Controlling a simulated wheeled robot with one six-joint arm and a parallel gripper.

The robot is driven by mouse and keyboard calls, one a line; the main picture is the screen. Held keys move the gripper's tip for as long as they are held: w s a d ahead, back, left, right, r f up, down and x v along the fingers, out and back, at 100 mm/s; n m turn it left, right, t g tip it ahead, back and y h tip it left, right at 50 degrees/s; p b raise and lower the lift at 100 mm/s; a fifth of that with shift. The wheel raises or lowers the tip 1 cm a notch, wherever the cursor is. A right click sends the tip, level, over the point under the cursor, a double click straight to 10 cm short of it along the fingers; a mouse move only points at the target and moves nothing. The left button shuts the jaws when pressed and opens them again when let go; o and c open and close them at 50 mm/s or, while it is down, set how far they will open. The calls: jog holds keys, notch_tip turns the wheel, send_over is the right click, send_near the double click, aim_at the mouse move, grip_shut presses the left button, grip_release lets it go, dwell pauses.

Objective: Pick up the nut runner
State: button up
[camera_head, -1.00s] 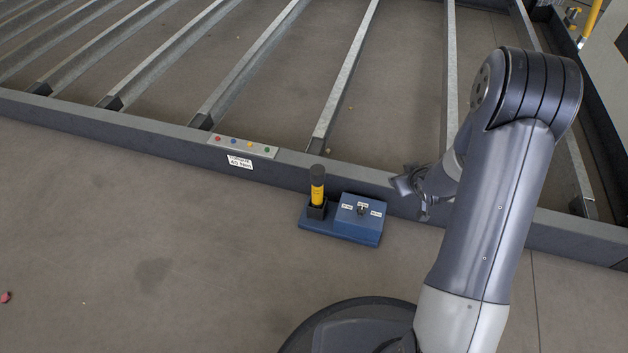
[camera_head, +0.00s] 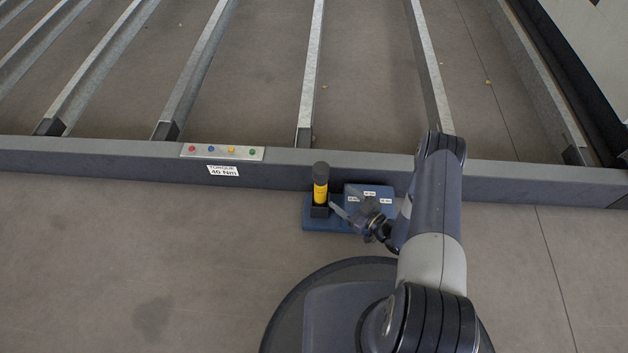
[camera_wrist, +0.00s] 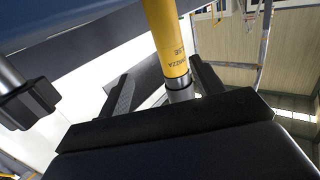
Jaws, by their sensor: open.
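The nut runner (camera_head: 320,188) is yellow with a dark top. It stands upright in a black holder (camera_head: 319,211) on a blue base (camera_head: 345,226) beside the dark beam. My gripper (camera_head: 336,211) is just right of it and low, pointing left. In the wrist view, the open fingers of my gripper (camera_wrist: 163,82) lie on either side of the lower part of the yellow nut runner (camera_wrist: 165,35), near its grey collar. I see no clear contact, and its far end is hidden behind my gripper.
A blue box with white labels (camera_head: 384,192) stands right of the holder, partly behind my arm. The long dark beam (camera_head: 110,162) runs behind, bearing a panel of coloured buttons (camera_head: 222,152) and a torque label (camera_head: 223,170). The floor at left is clear.

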aim_at(316, 185)
jog(key=x, duration=0.2)
jog(key=b+x, duration=0.1)
jog(key=x, duration=0.2)
jog(key=shift+s+a+f+b, duration=0.1)
jog(key=shift+a+b, duration=0.1)
jog(key=shift+a, duration=0.1)
jog(key=shift+s+a+f+b, duration=0.1)
jog(key=shift+s+a+b, duration=0.05)
jog(key=shift+a, duration=0.1)
jog(key=b+x, duration=0.2)
jog(key=x, duration=0.3)
jog(key=shift+a+r+b, duration=0.1)
jog(key=shift+a+b, duration=0.2)
grip_shut()
